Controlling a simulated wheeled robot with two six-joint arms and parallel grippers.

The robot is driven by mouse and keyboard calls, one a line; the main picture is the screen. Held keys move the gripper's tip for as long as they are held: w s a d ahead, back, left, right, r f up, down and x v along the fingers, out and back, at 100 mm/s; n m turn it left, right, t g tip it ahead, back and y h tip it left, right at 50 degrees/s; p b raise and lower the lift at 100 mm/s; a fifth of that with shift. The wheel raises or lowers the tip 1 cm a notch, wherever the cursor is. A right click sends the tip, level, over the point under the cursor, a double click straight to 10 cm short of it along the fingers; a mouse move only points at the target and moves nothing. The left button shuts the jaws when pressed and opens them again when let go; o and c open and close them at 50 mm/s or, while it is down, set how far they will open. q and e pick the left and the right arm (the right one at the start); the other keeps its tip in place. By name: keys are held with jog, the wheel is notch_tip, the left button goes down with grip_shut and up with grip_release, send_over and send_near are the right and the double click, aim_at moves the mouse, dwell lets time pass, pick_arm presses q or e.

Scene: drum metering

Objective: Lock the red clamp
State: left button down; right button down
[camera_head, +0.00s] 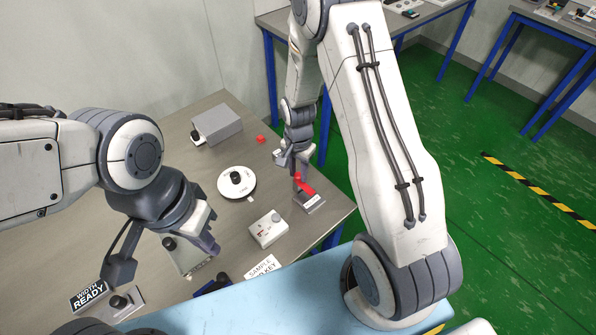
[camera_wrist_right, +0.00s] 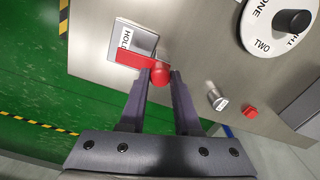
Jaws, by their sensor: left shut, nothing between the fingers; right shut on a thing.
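The red clamp (camera_head: 306,188) is a red lever on a small grey base labelled "HOLD", near the right edge of the metal table. In the right wrist view its lever (camera_wrist_right: 131,59) lies across the base and ends in a round red knob (camera_wrist_right: 160,75). My right gripper (camera_head: 296,172) points down at the clamp and is shut on the knob; its fingers (camera_wrist_right: 163,81) sit on either side of it. My left gripper (camera_head: 202,262) is shut and empty over the table's front left part, well apart from the clamp.
A white dial (camera_head: 222,188) with a black knob and a small white box (camera_head: 262,234) stand left of the clamp. A grey box (camera_head: 222,126) and a small red piece (camera_head: 261,139) are farther back. A "WIDTH READY" sign (camera_head: 88,296) is at front left.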

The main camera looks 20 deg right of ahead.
aim_at(298, 175)
jog(key=shift+m, duration=0.3)
jog(key=c, duration=0.6)
grip_release()
jog(key=shift+r, duration=0.1)
notch_tip(298, 175, up, 10)
jog(key=shift+r+b, duration=0.15)
jog(key=shift+b, duration=0.65)
jog(key=shift+a, duration=0.1)
